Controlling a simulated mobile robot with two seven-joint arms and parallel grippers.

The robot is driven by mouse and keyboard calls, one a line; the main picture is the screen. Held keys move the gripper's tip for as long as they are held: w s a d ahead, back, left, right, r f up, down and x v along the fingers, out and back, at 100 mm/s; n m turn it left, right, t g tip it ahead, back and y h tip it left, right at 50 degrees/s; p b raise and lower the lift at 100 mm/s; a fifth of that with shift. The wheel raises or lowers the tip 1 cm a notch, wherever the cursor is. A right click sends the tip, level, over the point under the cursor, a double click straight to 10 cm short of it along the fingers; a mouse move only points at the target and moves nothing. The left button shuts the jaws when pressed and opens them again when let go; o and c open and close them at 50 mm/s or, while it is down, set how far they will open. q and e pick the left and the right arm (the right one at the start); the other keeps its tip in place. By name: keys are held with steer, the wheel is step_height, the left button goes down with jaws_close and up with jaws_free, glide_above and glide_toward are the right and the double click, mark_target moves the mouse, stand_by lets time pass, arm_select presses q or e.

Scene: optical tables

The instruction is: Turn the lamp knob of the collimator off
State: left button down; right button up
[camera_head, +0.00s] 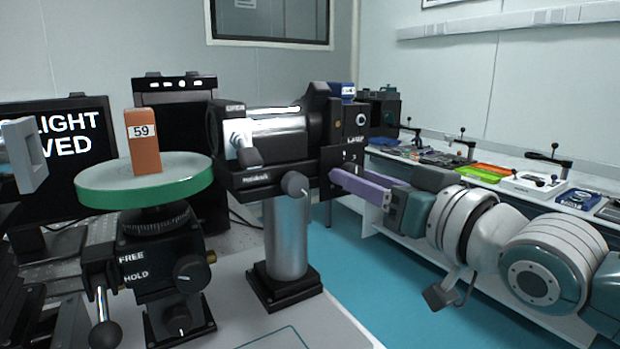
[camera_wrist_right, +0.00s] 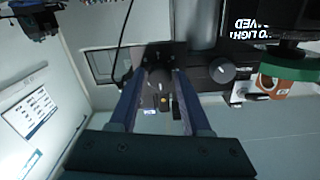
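The collimator (camera_head: 270,142) is a black body with a shiny tube on a silver post. Its black lamp housing (camera_head: 348,122) with a small lamp label is at its right end. My right gripper (camera_head: 336,178) has purple fingers at the lower right of this housing. In the right wrist view the fingers of this gripper (camera_wrist_right: 160,75) are apart, with a dark rounded part (camera_wrist_right: 157,76) between their tips. I cannot tell whether they touch it, or whether it is the lamp knob. A larger black side knob (camera_head: 295,184) is left of the fingers.
A green-rimmed round table (camera_head: 148,196) with an orange block (camera_head: 143,145) marked 59 stands left, over FREE/HOLD controls (camera_head: 150,268). A black screen (camera_head: 72,135) is behind it. A long bench (camera_head: 510,163) with tools lines the right wall.

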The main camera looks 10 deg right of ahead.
steer(key=shift+o, duration=1.3)
steer(key=v, duration=1)
steer(key=s+a+f+g+h+p, duration=0.25)
steer(key=s+f+g+p, duration=0.35)
steer(key=s, duration=0.3)
steer(key=s+d+f+g+h+p, duration=0.15)
steer(key=s+g+h, duration=0.25)
steer(key=s+g, duration=0.75)
step_height(320, 180, up, 37)
steer(key=s+t+p, duration=0.2)
steer(key=t+p, duration=0.2)
steer(key=p, duration=3.3)
steer(key=shift+s+d+p, duration=0.4)
